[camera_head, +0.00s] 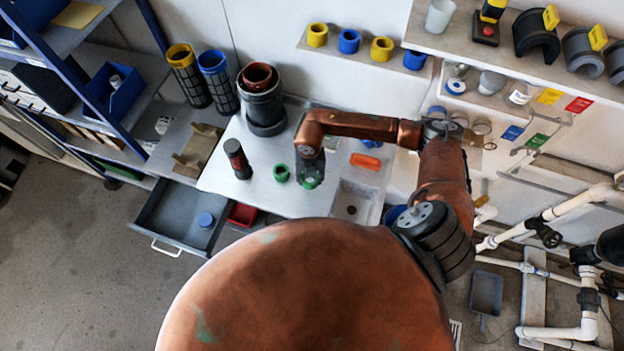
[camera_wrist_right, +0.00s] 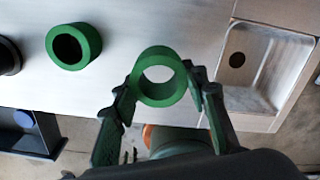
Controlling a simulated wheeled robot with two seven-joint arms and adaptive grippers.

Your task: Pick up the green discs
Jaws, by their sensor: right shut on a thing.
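Two green ring-shaped discs with open centres are in view. One green disc (camera_head: 281,173) sits on the white table; it also shows at the upper left of the right wrist view (camera_wrist_right: 74,46). My right gripper (camera_head: 310,178) is over the table to the right of that disc. Its fingers are shut on the other green disc (camera_wrist_right: 160,77), which is between the fingertips in the right wrist view. In the head view this held disc is partly hidden by the gripper. My left gripper is not in view.
A dark cylinder (camera_head: 238,159) stands left of the discs. A large dark pot (camera_head: 263,105) stands behind. An orange object (camera_head: 365,161) lies near the sink (camera_head: 352,203), right of my gripper. An open drawer (camera_head: 180,218) sticks out at the front left.

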